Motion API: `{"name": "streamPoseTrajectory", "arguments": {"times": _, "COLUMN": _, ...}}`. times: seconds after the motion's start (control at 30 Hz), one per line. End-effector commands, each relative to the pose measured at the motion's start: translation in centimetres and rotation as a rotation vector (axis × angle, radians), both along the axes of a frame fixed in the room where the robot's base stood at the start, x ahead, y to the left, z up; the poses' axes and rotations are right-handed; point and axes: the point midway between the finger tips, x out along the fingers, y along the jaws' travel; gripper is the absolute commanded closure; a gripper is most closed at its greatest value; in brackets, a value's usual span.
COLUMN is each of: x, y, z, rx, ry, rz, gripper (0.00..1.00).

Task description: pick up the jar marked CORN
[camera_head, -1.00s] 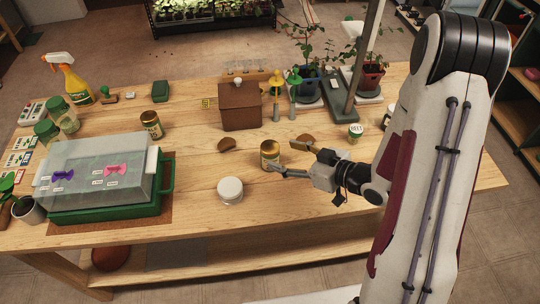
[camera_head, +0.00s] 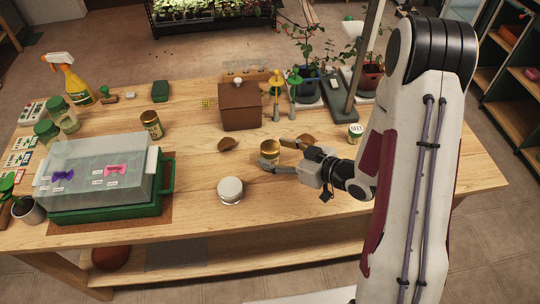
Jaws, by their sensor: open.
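A small jar with a gold lid (camera_head: 270,150) stands upright near the middle of the table. Its label is too small to read and partly hidden, so I cannot tell if it says CORN. My gripper (camera_head: 274,156) is open and low over the table, with one finger behind this jar and one in front. I cannot tell if they touch it. Another gold-lidded jar (camera_head: 151,124) stands further left, its label also unreadable. A white-lidded jar, seemingly marked BEET (camera_head: 356,132), stands to the right, beside my arm.
A white-lidded round jar (camera_head: 230,189) stands just left of my gripper. A green tray with a clear cover (camera_head: 168,180) fills the left front.

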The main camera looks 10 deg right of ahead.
Motion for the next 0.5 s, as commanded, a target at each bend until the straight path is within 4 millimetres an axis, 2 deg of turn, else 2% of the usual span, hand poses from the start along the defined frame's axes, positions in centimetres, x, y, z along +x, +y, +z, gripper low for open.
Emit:
{"name": "streamPoseTrajectory", "arguments": {"times": 0.23, "x": 1.6, "y": 1.5, "z": -0.9, "rx": 0.0, "ry": 0.0, "rz": 0.001, "gripper": 0.43}}
{"name": "streamPoseTrajectory", "arguments": {"times": 0.5, "x": 2.0, "y": 1.8, "z": -1.1, "rx": 0.0, "ry": 0.0, "rz": 0.0, "gripper": 0.43}}
